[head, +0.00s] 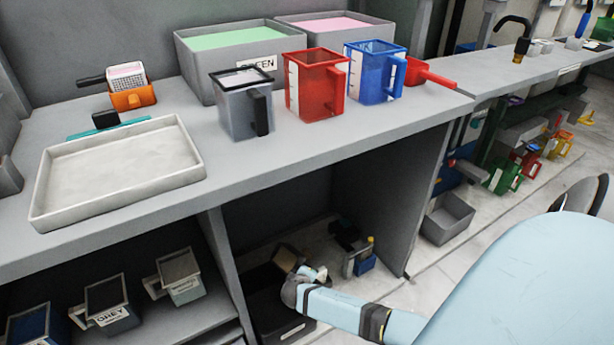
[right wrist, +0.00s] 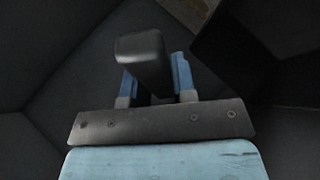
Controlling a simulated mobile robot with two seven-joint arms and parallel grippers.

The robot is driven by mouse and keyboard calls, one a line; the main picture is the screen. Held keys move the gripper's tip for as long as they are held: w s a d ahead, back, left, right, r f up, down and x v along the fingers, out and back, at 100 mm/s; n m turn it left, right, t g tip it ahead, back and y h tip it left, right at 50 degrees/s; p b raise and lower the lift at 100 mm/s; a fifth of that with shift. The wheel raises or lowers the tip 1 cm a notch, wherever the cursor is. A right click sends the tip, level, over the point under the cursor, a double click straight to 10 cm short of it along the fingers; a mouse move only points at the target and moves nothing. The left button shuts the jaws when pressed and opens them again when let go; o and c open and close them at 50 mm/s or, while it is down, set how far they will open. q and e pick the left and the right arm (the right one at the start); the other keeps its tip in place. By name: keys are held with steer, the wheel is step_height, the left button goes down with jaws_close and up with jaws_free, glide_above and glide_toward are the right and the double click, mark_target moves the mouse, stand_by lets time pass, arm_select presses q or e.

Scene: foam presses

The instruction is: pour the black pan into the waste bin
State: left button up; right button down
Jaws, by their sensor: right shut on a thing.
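My right arm comes in from the right in the head view and reaches down under the bench. Its gripper is largely hidden there, by the wrist (head: 292,292). In the right wrist view my right gripper (right wrist: 155,82) has its blue fingers shut around the black handle of the black pan (right wrist: 140,58). A dark bulk fills the upper right of that view; I cannot tell if it is the pan's body or the bin. The black waste bin (head: 265,325) stands on the floor under the bench, directly below the wrist. The pan's contents are not clear. My left gripper is not in view.
On the bench stand a grey jug (head: 235,118), a red jug (head: 307,95), a blue jug (head: 368,75) and an empty pale tray (head: 120,165). A panel (head: 385,205) bounds the opening at right. Small items (head: 358,255) lie right of the bin.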

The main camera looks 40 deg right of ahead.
steer(key=shift+a+f+h+b, duration=0.1)
steer(key=shift+f+h+b, duration=0.15)
steer(key=shift+h+b, duration=0.5)
steer(key=h+b, duration=0.1)
steer(key=b, duration=0.1)
steer(key=n+h+b, duration=0.1)
steer(key=shift+a+f+t+b, duration=0.15)
steer(key=shift+a+t+b, duration=0.05)
steer(key=shift+t+b, duration=0.2)
steer(key=shift+a+f+n+h+b, duration=0.3)
steer(key=shift+h+b, duration=0.7)
steer(key=shift+h, duration=0.05)
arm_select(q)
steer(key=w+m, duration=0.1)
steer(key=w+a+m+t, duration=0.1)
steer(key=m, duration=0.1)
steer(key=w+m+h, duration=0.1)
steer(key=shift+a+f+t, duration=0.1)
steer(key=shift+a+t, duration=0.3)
arm_select(e)
steer(key=n+t+h, duration=0.1)
steer(key=h, duration=0.1)
steer(key=a+n+t+h, duration=0.1)
steer(key=h, duration=0.1)
steer(key=a+n+t+h, duration=0.1)
steer(key=t+h, duration=0.1)
steer(key=shift+a+r, duration=0.1)
steer(key=shift+r, duration=0.15)
arm_select(q)
steer(key=shift+p, duration=0.3)
